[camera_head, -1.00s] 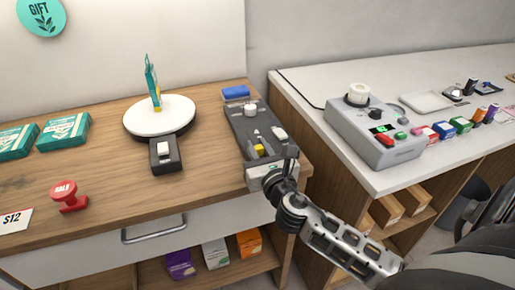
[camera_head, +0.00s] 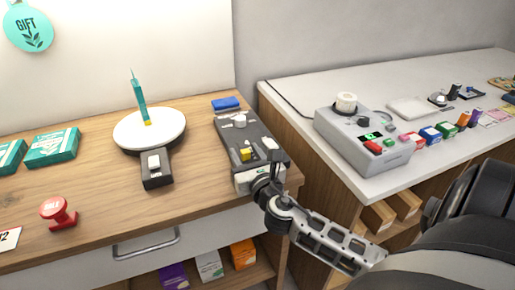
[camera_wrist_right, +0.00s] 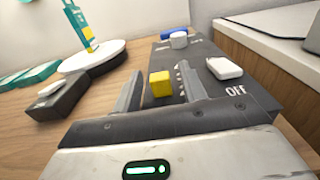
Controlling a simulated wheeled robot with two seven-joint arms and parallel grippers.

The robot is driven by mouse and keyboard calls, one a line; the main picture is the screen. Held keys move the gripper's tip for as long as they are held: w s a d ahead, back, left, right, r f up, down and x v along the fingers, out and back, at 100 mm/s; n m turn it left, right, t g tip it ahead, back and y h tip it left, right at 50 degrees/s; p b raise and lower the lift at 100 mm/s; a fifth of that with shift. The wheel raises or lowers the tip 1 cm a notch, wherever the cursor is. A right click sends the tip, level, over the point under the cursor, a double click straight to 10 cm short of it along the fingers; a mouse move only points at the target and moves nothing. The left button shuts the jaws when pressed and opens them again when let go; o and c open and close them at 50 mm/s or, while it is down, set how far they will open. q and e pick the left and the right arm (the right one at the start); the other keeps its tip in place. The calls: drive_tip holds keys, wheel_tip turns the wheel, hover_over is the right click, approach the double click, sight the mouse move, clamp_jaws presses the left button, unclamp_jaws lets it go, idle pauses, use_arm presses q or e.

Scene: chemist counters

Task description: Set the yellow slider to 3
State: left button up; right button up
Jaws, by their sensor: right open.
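The yellow slider (camera_head: 245,154) is a small yellow block on the dark control panel (camera_head: 228,128) on the wooden counter. It also shows in the right wrist view (camera_wrist_right: 160,84), between the two fingers of my right gripper (camera_wrist_right: 163,88). The fingers are apart, with a gap visible on the left of the slider; contact on the right cannot be told. In the head view my right gripper (camera_head: 260,158) is over the panel's near end. The scale marks by the slider are too small or hidden to read. My left gripper is not in view.
A white rocker switch (camera_wrist_right: 224,68) marked OFF and a pale knob (camera_wrist_right: 179,40) share the panel. A white turntable (camera_head: 150,130) with a teal stand is to the left. A grey device (camera_head: 350,140) stands on the white counter at right, beyond a gap.

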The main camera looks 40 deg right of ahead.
use_arm(q)
drive_tip(key=b, duration=0.2)
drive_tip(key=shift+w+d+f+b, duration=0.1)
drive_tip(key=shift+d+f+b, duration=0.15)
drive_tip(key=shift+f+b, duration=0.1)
use_arm(e)
drive_tip(key=v, duration=1.5)
drive_tip(key=shift+c, duration=0.4)
